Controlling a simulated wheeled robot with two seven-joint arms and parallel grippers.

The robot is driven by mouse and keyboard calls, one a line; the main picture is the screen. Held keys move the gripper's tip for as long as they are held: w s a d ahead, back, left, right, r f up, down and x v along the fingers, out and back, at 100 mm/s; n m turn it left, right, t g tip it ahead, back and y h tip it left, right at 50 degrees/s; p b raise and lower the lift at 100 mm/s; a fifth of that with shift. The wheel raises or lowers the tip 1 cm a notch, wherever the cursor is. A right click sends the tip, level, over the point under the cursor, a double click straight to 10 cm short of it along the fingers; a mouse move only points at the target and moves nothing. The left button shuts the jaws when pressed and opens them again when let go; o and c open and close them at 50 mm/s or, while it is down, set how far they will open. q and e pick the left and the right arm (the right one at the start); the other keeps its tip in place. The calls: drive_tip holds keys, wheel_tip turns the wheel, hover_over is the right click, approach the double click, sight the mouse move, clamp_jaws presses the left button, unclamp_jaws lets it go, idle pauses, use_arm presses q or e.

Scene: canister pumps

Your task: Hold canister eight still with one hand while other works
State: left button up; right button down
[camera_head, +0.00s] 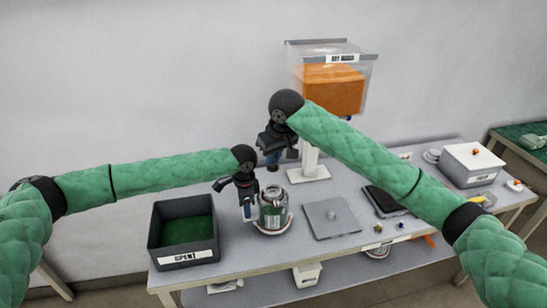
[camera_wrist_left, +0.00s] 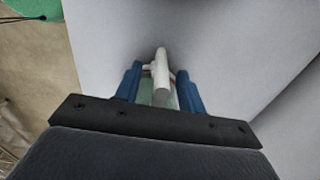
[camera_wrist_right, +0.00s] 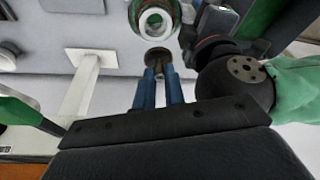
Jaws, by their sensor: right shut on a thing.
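The canister (camera_head: 273,213) is a silvery, greenish jar standing upright on a round base on the table. Its number cannot be read. My left gripper (camera_head: 247,208) is at its left side. In the left wrist view, the blue fingers (camera_wrist_left: 160,88) stand open on either side of a white bar (camera_wrist_left: 161,72), with gaps between. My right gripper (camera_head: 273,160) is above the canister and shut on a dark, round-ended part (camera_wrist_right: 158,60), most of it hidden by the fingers. In the right wrist view, the canister's white ring and green opening (camera_wrist_right: 155,20) show beyond that part.
A dark bin with green lining (camera_head: 184,258) stands left of the canister. A grey plate with a knob (camera_head: 331,216) lies to its right. A clear box holding an orange block (camera_head: 335,90) stands on a white post behind.

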use_arm(q)
wheel_tip(320, 180, up, 12)
idle(0.7)
drive_tip(key=shift+f, duration=0.1)
use_arm(e)
drive_tip(key=shift+f, duration=0.1)
